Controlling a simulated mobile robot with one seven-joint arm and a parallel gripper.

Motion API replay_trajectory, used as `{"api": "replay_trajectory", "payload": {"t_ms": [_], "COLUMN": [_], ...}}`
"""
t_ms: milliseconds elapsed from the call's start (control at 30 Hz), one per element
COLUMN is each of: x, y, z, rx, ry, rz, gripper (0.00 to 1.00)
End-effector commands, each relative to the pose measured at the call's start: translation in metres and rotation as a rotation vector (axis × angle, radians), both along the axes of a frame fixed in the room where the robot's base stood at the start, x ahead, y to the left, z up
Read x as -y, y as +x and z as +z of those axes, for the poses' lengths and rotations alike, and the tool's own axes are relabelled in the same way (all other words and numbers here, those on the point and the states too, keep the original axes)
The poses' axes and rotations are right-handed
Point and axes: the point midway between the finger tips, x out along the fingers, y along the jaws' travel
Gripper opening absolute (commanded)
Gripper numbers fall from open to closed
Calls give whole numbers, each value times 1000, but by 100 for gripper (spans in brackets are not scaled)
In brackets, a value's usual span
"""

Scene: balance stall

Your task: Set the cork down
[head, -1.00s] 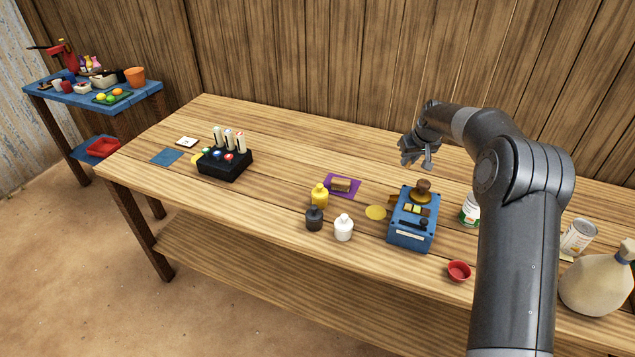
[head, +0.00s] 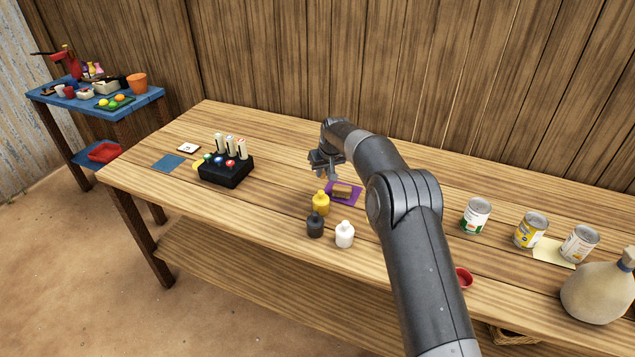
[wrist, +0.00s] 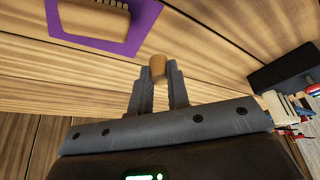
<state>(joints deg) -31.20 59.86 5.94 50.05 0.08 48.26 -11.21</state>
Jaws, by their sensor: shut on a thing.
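The cork (wrist: 158,67) is a small tan cylinder. In the wrist view it sits between the tips of my two grey fingers, and my gripper (wrist: 159,82) is shut on it. In the head view my gripper (head: 326,172) hangs over the table, behind and a little left of a purple mat (head: 356,199). The cork cannot be made out in the head view. Whether it touches the table (head: 270,155) is hard to tell, but the fingers appear to be above the surface.
A wooden brush (head: 343,191) lies on the purple mat. Yellow (head: 321,203), black (head: 315,223) and white (head: 345,234) bottles stand in front. A black rack (head: 226,171) stands left. Bare wood lies between rack and gripper. Cans (head: 476,216) and a jug (head: 597,292) are right.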

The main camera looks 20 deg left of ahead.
Motion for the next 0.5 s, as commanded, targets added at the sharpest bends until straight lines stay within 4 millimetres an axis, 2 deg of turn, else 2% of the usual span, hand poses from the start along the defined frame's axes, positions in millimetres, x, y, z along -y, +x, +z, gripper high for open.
{"api": "replay_trajectory", "payload": {"t_ms": [100, 200, 367, 500], "x": [-14, -20, -20, -20], "y": [0, -1, -1, -1], "z": [-9, -12, -23, -45], "rx": [-1, -1, -2, -3], "ry": [0, -1, 0, 0], "rz": [-1, 0, -1, -1], "gripper": [0, 0, 0, 0]}}
